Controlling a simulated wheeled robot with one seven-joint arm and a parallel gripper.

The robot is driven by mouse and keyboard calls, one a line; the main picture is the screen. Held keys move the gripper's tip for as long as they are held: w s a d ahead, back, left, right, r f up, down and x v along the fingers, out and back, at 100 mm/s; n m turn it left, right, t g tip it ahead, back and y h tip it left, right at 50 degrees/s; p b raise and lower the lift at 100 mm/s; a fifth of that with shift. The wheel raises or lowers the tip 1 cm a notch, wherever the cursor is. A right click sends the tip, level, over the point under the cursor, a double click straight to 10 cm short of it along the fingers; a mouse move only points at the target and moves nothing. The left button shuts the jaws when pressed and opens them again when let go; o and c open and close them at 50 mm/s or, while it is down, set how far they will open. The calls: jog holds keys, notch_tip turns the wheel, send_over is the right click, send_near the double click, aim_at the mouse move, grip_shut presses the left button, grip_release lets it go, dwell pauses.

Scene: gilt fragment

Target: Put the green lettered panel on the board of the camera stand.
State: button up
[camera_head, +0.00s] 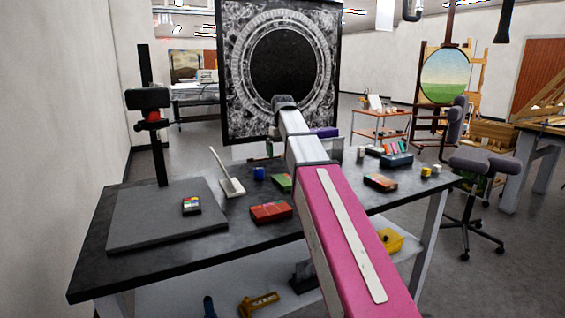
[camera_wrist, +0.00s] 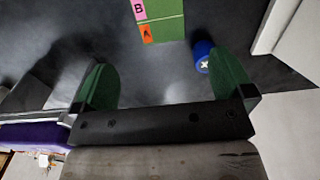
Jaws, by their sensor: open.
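The green lettered panel (camera_head: 281,183) lies on the dark table, partly hidden behind my arm in the head view. In the wrist view the panel (camera_wrist: 168,28) shows at the top, with a pink B patch and an orange A patch along its left side. My gripper (camera_wrist: 165,75) is open and empty, its two green fingers apart and the panel beyond their tips. My arm hides the gripper in the head view. The camera stand's grey board (camera_head: 135,228) lies at the table's left end, with an upright column and camera (camera_head: 148,98).
A blue jar (camera_head: 259,173) stands close to the panel and near the right finger (camera_wrist: 203,50). Much of the board is bare.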

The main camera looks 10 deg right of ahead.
jog(key=shift+r, duration=0.6)
send_over(280, 176)
jog(key=f, duration=0.6)
jog(key=shift+d, duration=0.3)
jog(key=shift+w+a+f, duration=0.1)
jog(key=shift+f, duration=1.4)
jog(key=shift+w+a+f, duration=0.1)
jog(key=shift+f, duration=1.4)
jog(key=c, duration=1)
jog(key=shift+r, duration=0.1)
